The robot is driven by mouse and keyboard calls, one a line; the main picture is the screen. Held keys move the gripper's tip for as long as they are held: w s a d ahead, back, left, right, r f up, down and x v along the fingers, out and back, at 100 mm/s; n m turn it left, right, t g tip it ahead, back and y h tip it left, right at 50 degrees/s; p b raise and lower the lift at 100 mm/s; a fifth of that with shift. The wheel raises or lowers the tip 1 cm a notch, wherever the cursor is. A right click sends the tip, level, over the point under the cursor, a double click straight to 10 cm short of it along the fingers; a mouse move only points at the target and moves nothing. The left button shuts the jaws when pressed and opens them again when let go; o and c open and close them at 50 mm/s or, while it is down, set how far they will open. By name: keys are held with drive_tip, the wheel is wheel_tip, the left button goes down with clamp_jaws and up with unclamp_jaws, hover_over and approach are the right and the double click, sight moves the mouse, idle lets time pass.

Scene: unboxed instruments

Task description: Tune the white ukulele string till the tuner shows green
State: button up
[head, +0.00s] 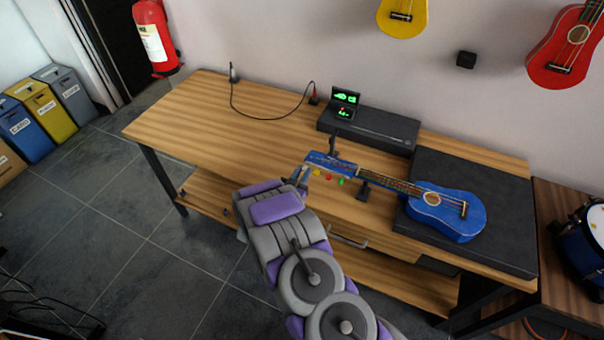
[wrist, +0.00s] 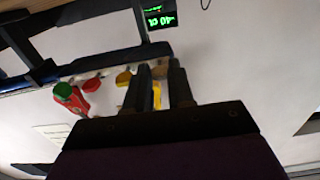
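The blue ukulele (head: 455,214) lies with its body on a black case and its neck pointing left, propped on a stand. Yellow (head: 316,172), red (head: 328,177) and green (head: 341,181) tuning pegs show along the near side of its headstock. A white peg cannot be made out. The tuner (head: 345,104) at the back has lit green characters; its screen also shows in the wrist view (wrist: 160,17), upside down. My gripper (head: 303,172) is at the headstock's end. In the wrist view its fingers (wrist: 160,75) stand apart, with something yellow (wrist: 156,95) between or behind them.
A flat black box (head: 370,130) stands behind the neck, and a black case (head: 480,250) lies under the ukulele body. A cable (head: 262,117) crosses the back of the wooden table (head: 190,120). The table's left part is clear. Yellow and red ukuleles hang on the wall.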

drive_tip(key=shift+a, duration=0.35)
clamp_jaws()
drive_tip(key=shift+d+n+p, duration=0.25)
drive_tip(key=shift+n+p, duration=0.05)
drive_tip(key=shift+p, duration=0.1)
drive_tip(key=n+p, duration=0.3)
drive_tip(key=n, duration=0.1)
drive_tip(key=shift+r+n+p, duration=0.15)
drive_tip(key=shift+n+p, duration=0.15)
drive_tip(key=n+p, duration=0.1)
drive_tip(key=n, duration=0.1)
drive_tip(key=shift+n, duration=0.4)
drive_tip(key=n+p, duration=0.1)
drive_tip(key=n, duration=0.3)
drive_tip(key=shift+n, duration=0.3)
drive_tip(key=n, duration=0.3)
drive_tip(key=shift+n+p, duration=0.3)
drive_tip(key=shift+p, duration=0.05)
drive_tip(key=n, duration=1)
